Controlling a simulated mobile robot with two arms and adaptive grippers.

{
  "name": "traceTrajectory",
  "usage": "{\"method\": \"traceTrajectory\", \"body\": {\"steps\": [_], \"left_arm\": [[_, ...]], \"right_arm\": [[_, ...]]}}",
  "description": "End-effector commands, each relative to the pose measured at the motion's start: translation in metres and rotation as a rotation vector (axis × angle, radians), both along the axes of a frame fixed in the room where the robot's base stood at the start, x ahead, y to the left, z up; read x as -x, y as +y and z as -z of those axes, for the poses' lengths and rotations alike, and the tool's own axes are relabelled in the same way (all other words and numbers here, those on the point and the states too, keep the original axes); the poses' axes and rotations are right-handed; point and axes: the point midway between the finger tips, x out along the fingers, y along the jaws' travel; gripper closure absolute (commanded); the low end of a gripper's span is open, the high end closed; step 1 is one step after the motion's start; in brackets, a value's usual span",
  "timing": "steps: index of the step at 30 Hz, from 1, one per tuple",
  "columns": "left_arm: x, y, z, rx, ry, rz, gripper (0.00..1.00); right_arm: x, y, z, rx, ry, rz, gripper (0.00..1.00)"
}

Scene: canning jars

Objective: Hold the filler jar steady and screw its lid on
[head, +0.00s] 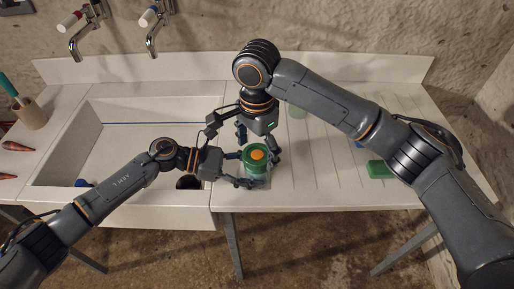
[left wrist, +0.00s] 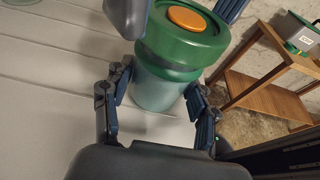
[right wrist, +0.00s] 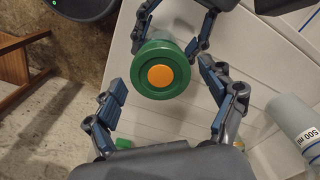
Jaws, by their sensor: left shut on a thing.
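The filler jar (left wrist: 155,95) is a translucent teal jar, upright near the counter's front edge. Its green lid (head: 257,154) with an orange disc sits on top; the lid also shows in the right wrist view (right wrist: 164,75). I cannot tell how tightly it is seated. My left gripper (left wrist: 158,90) is shut on the jar's body from the side, below the lid. My right gripper (right wrist: 165,88) is above the jar, pointing down, with its fingers open on either side of the lid and visible gaps to it. The jar's body is mostly hidden in the head view.
The sink basin (head: 110,111) lies to the left, under two taps. A green block (head: 379,169) lies on the drainboard to the right. A 500 ml container (right wrist: 297,122) shows at the right wrist view's edge.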

Motion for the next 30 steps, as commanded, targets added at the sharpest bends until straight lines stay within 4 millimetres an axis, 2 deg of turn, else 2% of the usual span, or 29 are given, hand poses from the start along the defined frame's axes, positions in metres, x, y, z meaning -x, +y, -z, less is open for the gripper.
{"method": "traceTrajectory", "body": {"steps": [9, 13, 17, 24, 30], "left_arm": [[0.000, 0.000, -0.001, 0.001, -0.001, 0.000, 0.70], [0.000, 0.000, -0.001, 0.001, -0.001, 0.000, 0.70], [0.000, 0.000, -0.001, 0.001, -0.001, 0.000, 0.70], [0.000, 0.000, -0.001, 0.001, -0.001, 0.000, 0.70], [0.000, 0.000, -0.001, 0.001, -0.001, 0.000, 0.70]], "right_arm": [[0.000, 0.000, -0.001, 0.001, -0.001, 0.000, 0.10], [-0.001, 0.000, -0.009, -0.001, -0.002, 0.000, 0.10], [-0.001, 0.000, -0.030, -0.001, -0.003, -0.001, 0.10], [-0.002, -0.001, -0.082, 0.002, -0.006, -0.001, 0.10], [-0.001, -0.001, -0.110, 0.002, -0.003, 0.000, 0.10]]}}
